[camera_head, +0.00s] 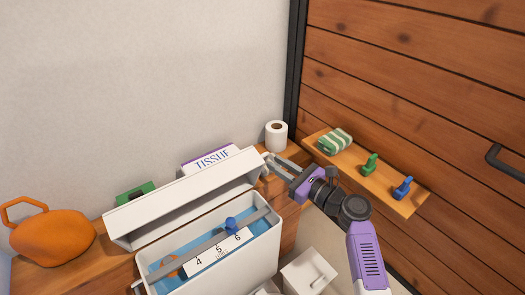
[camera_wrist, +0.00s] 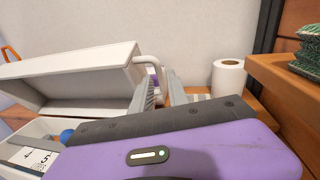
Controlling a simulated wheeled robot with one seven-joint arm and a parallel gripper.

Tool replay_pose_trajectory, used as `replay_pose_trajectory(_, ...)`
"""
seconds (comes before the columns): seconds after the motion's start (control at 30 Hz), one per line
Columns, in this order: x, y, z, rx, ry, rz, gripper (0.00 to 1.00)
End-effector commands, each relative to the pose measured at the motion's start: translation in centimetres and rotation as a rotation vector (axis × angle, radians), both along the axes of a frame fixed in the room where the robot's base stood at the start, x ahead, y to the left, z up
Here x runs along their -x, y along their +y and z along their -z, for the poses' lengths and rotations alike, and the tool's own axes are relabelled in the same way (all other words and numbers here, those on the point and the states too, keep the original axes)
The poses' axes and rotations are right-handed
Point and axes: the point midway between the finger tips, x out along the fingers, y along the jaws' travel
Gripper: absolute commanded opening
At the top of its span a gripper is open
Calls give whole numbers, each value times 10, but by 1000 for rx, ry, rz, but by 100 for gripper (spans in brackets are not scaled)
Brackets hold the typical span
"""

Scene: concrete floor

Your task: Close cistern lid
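The white cistern lid (camera_head: 185,202) stands tilted up along the back edge of the white cistern (camera_head: 262,262), leaving the cistern open. Inside the cistern show blue water, a grey rod, a blue knob (camera_head: 231,224) and a white numbered scale (camera_head: 217,252). My gripper (camera_head: 268,165) is at the right end of the raised lid. In the wrist view the two grey fingers (camera_wrist: 160,93) stand apart with a gap between them, close to the right end of the lid (camera_wrist: 75,75). I cannot tell whether a finger touches the lid.
A tissue box (camera_head: 212,158), a green item (camera_head: 133,196) and an orange jug (camera_head: 52,238) stand behind and left. A toilet roll (camera_head: 276,136) stands behind my gripper.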

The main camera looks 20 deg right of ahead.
Motion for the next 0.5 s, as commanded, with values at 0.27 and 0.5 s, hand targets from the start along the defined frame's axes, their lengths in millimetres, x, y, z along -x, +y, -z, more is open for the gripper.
replay_pose_trajectory(0.27,-18,11,0,-24,15,-3,20)
replay_pose_trajectory(0.5,-51,28,0,-22,13,-1,20)
